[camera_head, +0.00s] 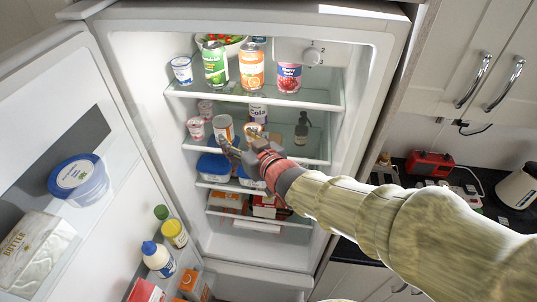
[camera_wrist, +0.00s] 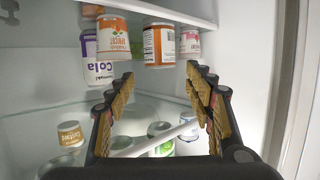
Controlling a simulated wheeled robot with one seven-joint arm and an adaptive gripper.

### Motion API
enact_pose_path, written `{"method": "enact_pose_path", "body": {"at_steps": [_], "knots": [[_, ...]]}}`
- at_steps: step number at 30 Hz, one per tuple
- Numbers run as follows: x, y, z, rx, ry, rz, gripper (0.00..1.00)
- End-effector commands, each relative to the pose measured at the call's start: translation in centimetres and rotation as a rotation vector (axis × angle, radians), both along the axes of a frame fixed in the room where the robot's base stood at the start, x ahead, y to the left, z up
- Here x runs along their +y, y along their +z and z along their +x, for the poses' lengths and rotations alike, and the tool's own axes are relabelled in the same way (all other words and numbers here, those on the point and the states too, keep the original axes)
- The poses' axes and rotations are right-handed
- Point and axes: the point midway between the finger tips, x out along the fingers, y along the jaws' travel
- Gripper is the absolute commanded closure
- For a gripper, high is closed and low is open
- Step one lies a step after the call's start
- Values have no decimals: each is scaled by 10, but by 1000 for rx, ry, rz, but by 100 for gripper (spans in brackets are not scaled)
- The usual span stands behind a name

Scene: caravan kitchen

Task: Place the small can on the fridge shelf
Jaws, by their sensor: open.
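A small can (camera_head: 224,128) with a white and orange label stands in the fridge on the second shelf (camera_head: 315,161). What looks like the same can (camera_wrist: 158,45) shows in the wrist view, ahead of and between my fingertips. My gripper (camera_head: 240,140) is inside the fridge at that shelf, just right of the can in the head view. In the wrist view my gripper (camera_wrist: 160,75) has its fingers spread, with nothing between them. I cannot tell whether a finger touches the can. Part of the can's lower side is hidden by my gripper in the head view.
Taller cans, including a green can (camera_head: 214,63) and an orange can (camera_head: 251,66), stand on the upper shelf (camera_head: 325,103). Pots (camera_head: 196,127), a cola can (camera_head: 258,112) and a dark bottle (camera_head: 301,130) crowd the second shelf. The open fridge door (camera_head: 60,100) is at left.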

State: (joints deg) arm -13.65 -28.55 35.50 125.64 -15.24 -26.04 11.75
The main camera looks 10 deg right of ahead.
Motion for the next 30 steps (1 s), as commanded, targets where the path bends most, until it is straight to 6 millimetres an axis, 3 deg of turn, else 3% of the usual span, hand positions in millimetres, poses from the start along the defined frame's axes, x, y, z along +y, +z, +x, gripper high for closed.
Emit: {"method": "enact_pose_path", "body": {"at_steps": [5, 8, 11, 15, 19, 24, 27, 30], "knots": [[-7, 3, -2, 13, -16, -9, 47], [-30, 7, -10, 62, -65, -36, 47], [-65, 12, -32, 156, -143, -75, 47], [-113, 13, -85, 330, -247, -121, 47], [-143, 10, -148, 498, -310, -139, 47], [-158, 5, -220, 673, -340, -142, 47], [-159, 3, -245, 734, -342, -140, 47], [-160, 2, -258, 765, -342, -140, 47]]}}
